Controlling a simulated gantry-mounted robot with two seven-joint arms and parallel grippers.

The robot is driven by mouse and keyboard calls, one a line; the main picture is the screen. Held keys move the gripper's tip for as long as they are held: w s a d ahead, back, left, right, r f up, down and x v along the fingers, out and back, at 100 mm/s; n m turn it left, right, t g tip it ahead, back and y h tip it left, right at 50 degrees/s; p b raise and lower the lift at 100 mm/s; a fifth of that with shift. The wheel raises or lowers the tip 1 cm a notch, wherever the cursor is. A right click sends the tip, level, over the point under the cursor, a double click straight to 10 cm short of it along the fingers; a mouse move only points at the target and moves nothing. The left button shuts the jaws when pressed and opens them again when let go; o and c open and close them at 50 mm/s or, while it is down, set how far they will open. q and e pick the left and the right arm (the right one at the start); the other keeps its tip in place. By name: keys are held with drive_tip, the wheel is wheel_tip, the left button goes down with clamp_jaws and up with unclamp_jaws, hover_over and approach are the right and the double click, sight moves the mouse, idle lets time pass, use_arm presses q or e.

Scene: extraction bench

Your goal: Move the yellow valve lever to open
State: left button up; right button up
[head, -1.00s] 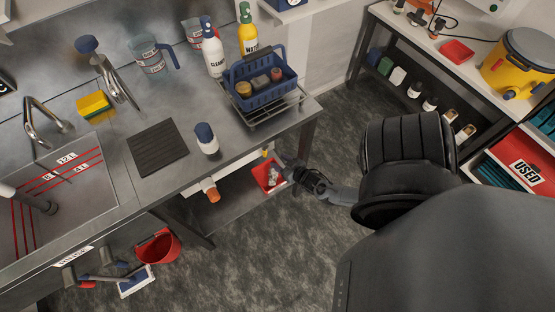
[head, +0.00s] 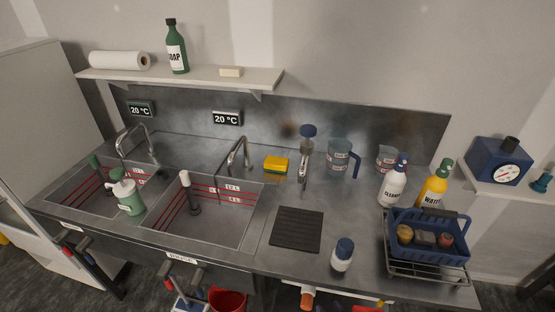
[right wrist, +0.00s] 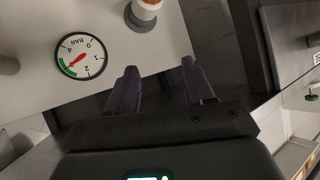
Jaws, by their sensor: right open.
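My right gripper (right wrist: 159,64) shows in the right wrist view with its two dark fingers apart and nothing between them. Beyond the fingers is a pale panel with a round BAR gauge (right wrist: 80,55). A white fitting with an orange top (right wrist: 145,10) stands on that panel, above and between the fingers in the picture. I cannot make out a yellow valve lever for certain in either view. In the head view an orange-ended white fitting (head: 307,298) shows below the counter's front edge, cut by the frame. Neither gripper is clear in the head view.
The steel counter holds two sinks, a black mat (head: 296,229), a blue-capped bottle (head: 342,257) and a blue basket (head: 428,240) on a rack. A red bucket (head: 227,299) stands below. In the right wrist view, grey cabinet edges (right wrist: 290,45) lie at the right.

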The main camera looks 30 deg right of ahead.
drive_tip(key=s+a+r+n+g+y, duration=0.2)
drive_tip(key=a+r+n+g+y, duration=0.1)
drive_tip(key=a+r, duration=0.65)
drive_tip(key=s+a+r+n+g, duration=0.25)
drive_tip(key=s+g, duration=0.25)
drive_tip(key=s, duration=0.3)
wheel_tip(320, 180, up, 31)
drive_tip(key=n+p, duration=0.1)
drive_tip(key=p, duration=3)
drive_tip(key=shift+s+d+f+p, duration=0.15)
drive_tip(key=shift+d+f+p, duration=0.1)
drive_tip(key=shift+p, duration=0.1)
